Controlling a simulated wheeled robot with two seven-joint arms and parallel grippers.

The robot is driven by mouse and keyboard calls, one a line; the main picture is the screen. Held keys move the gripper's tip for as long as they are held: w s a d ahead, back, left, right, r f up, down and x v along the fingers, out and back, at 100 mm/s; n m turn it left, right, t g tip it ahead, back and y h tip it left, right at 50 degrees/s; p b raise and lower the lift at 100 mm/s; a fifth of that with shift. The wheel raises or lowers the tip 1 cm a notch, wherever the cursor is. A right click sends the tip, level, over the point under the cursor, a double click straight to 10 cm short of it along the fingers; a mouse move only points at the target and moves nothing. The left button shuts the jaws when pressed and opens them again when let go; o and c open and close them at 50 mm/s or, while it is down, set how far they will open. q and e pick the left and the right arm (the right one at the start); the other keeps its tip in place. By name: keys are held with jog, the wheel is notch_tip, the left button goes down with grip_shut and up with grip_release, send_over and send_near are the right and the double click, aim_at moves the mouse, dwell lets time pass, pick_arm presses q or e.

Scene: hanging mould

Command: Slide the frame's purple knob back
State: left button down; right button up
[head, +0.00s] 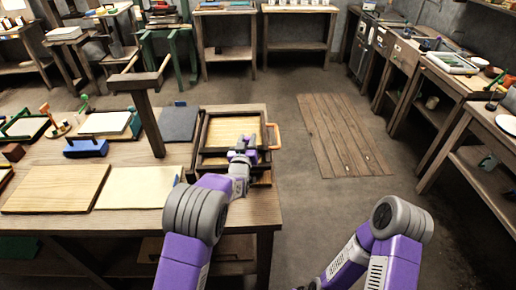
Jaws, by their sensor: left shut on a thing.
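The dark wooden frame (202,135) sits at the right end of the near table, around a pale wooden panel (230,128). An orange handle (279,136) sticks out from its right side. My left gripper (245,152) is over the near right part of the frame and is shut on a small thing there. This appears to be the purple knob, which the fingers mostly hide; its purple is hard to tell from that of my gripper. My right arm is bent at the lower right, clear of the table, and its fingers are out of view.
The near table (240,212) also bears pale boards (135,187), a dark grey slab (179,124), a blue block tool (86,147) and a wooden post (150,125) left of the frame. Planks (340,135) lie on the floor to the right. Benches line the walls.

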pick_arm(q)
jog(key=c, duration=0.8)
grip_release()
jog(key=shift+s, duration=0.1)
jog(key=shift+s+a+p, duration=0.2)
jog(key=shift+s+p, duration=0.15)
jog(key=shift+s, duration=1.5)
jog(key=shift+s+a+p, duration=0.2)
jog(key=shift+s+p, duration=0.1)
jog(key=shift+s, duration=1.5)
